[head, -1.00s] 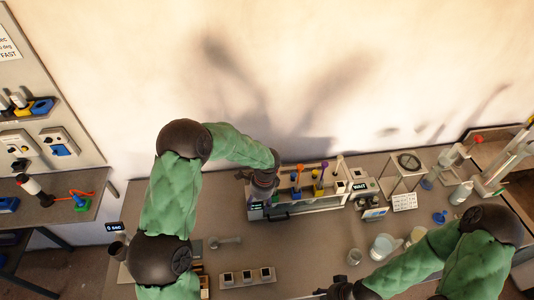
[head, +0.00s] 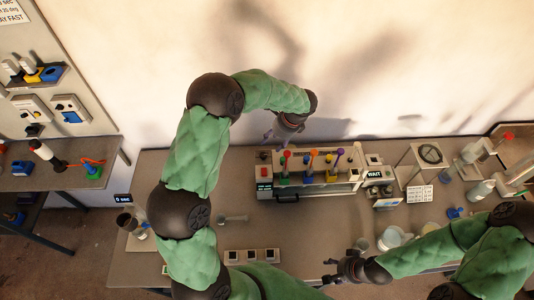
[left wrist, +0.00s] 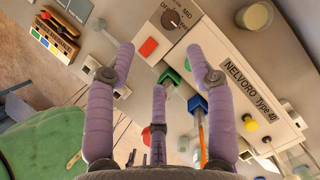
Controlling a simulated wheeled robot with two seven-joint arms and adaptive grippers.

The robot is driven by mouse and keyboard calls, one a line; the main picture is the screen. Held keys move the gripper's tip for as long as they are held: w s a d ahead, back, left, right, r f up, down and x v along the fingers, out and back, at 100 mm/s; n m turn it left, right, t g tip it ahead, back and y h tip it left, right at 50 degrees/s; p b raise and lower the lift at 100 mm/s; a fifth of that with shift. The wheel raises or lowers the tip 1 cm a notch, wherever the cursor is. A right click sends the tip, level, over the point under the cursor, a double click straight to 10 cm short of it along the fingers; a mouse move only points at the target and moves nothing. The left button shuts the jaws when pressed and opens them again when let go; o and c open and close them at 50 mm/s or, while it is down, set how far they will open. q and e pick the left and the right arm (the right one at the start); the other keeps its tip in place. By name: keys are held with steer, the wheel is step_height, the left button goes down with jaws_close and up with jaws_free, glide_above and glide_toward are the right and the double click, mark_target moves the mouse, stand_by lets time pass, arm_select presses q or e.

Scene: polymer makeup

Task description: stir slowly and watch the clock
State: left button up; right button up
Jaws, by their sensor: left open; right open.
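The clock display (head: 122,198) reads 0 SEC at the left of the bench. A small screen (head: 374,174) reads WAIT. A long white device (head: 318,190) at the back holds coloured-handled rods (head: 312,155); its NELVORO label (left wrist: 250,90), knob (left wrist: 170,18) and red button (left wrist: 148,48) show in the left wrist view. My left gripper (head: 285,133) is open and empty, above the device's left end, its three purple fingers (left wrist: 160,75) spread. My right gripper (head: 335,268) is open and empty over the front middle of the bench.
Glass beakers (head: 390,238) stand right of my right gripper. A row of small blocks (head: 252,256) and a pale pestle-like piece (head: 233,218) lie front left. A stand (head: 425,160) and a label card (head: 420,193) are back right. The middle of the bench is clear.

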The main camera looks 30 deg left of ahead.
mark_target(264, 155)
arm_select(q)
steer(key=x, duration=0.4)
steer(key=w+x, duration=0.1)
steer(key=x, duration=0.7)
steer(key=shift+w+d+f+b, duration=0.1)
steer(key=shift+w+f+b, duration=0.15)
steer(key=shift+f+b, duration=0.15)
arm_select(e)
steer(key=shift+w+f, duration=0.65)
steer(key=shift+w, duration=0.05)
arm_select(q)
steer(key=shift+c, duration=0.3)
jaws_close()
